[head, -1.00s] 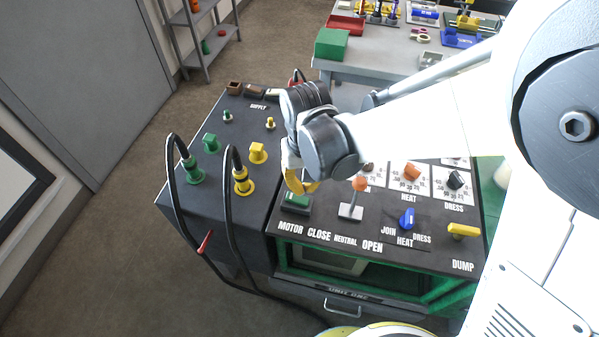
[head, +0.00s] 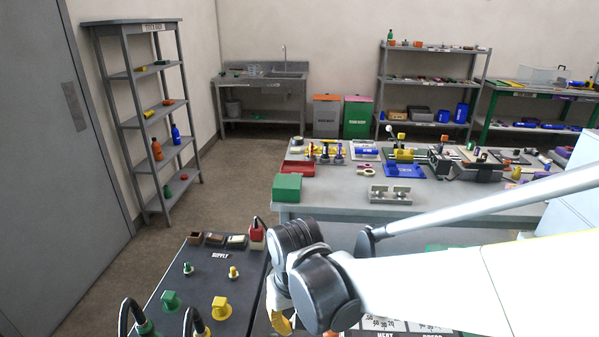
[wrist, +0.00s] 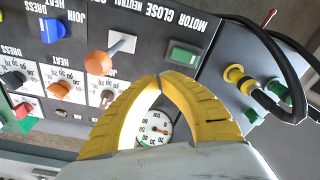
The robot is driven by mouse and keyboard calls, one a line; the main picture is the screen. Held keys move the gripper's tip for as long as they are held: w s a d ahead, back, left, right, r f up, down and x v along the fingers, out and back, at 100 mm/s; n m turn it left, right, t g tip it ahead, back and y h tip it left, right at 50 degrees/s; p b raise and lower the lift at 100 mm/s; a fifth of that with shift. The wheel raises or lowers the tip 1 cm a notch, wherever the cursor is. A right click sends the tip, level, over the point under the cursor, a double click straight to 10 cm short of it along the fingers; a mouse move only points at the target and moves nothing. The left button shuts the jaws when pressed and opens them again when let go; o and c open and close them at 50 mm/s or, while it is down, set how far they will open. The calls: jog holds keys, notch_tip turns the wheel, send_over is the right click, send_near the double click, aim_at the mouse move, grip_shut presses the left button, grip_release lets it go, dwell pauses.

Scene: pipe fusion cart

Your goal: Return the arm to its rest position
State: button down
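My arm reaches in from the right in the head view, its dark wrist joints over the black control cart (head: 205,295). My gripper (head: 281,322) shows there only as a bit of yellow finger at the bottom edge. In the wrist view, the yellow fingertips of my gripper (wrist: 160,77) meet, with nothing held between them. They are over the control panel, beside the green button (wrist: 185,55) and the orange-knobbed lever (wrist: 98,62). A round gauge (wrist: 153,129) shows through the gap behind the tips. I cannot tell the exact height above the panel.
Black cables loop beside the yellow plug (wrist: 235,75) and green plug (wrist: 278,92). A blue knob (wrist: 51,30) stands on the panel. Behind the cart is a grey table (head: 330,208) with a green box (head: 287,187). A shelf (head: 150,105) stands at left; the floor between is clear.

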jog(key=s+d+r+m+t, duration=0.2)
jog(key=d+r, duration=0.3)
jog(key=d, duration=0.5)
jog(key=s+d+r+m+t, duration=0.2)
jog(key=s+d+r+t, duration=0.2)
jog(key=d, duration=0.7)
notch_tip(320, 180, up, 2)
jog(key=shift+s+d+r, duration=0.1)
jog(key=shift+s+d, duration=0.2)
